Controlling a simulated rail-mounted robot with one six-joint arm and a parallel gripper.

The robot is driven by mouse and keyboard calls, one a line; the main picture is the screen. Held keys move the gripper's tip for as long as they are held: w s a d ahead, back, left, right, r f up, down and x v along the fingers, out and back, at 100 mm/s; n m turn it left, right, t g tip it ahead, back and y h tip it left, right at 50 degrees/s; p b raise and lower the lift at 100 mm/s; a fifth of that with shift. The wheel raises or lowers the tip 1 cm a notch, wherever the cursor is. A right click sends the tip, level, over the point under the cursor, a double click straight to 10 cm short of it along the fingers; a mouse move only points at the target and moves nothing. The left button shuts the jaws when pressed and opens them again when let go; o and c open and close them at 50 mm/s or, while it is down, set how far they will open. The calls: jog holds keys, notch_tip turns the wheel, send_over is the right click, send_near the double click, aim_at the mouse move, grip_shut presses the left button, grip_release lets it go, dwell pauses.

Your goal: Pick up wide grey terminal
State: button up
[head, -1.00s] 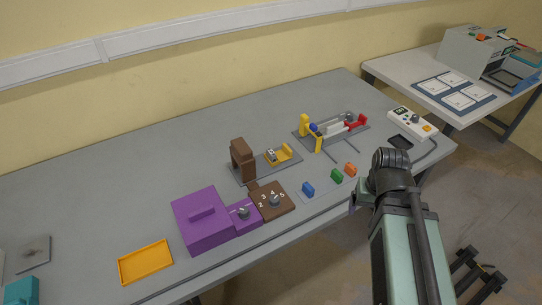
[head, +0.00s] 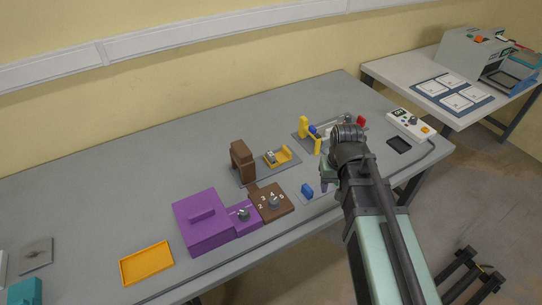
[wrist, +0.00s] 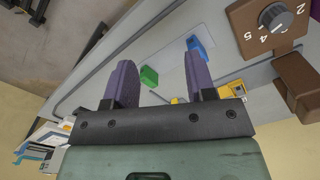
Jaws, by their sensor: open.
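I cannot clearly pick out the wide grey terminal. A small grey piece (head: 348,118) shows at the back of the fixture with yellow and red ends, partly hidden by my arm, and I cannot tell if it is the terminal. My gripper (wrist: 160,64) is open and empty, fingers pointing down over the table's front part. In the wrist view a green piece (wrist: 149,76) shows between the fingers and a blue piece (wrist: 203,48) beside the right finger, both below. In the head view my gripper (head: 328,183) hides the green and orange pieces.
The blue piece (head: 307,191) stands left of my gripper. A brown numbered box (head: 283,207) and purple box (head: 201,232) lie further left, with an orange tray (head: 147,263). A brown post (head: 242,160) stands behind. A white meter (head: 409,124) lies right.

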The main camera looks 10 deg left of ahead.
aim_at(268, 151)
jog(key=w+a+n, duration=0.2)
jog(key=w+a, duration=0.4)
jog(key=a, duration=0.1)
jog(key=w+a+n, duration=0.1)
jog(key=w+a, duration=0.6)
jog(key=a, duration=0.1)
jog(key=w+a+r+n, duration=0.1)
jog(key=w+a+n, duration=0.1)
jog(key=w+a, duration=0.4)
jog(key=shift+w+a+n, duration=0.15)
jog(key=shift+a+n, duration=0.15)
jog(key=shift+a, duration=0.4)
notch_tip(268, 151, down, 11)
jog(key=b, duration=1)
jog(key=shift+r, duration=0.3)
grip_shut()
jog(key=shift+r, duration=0.1)
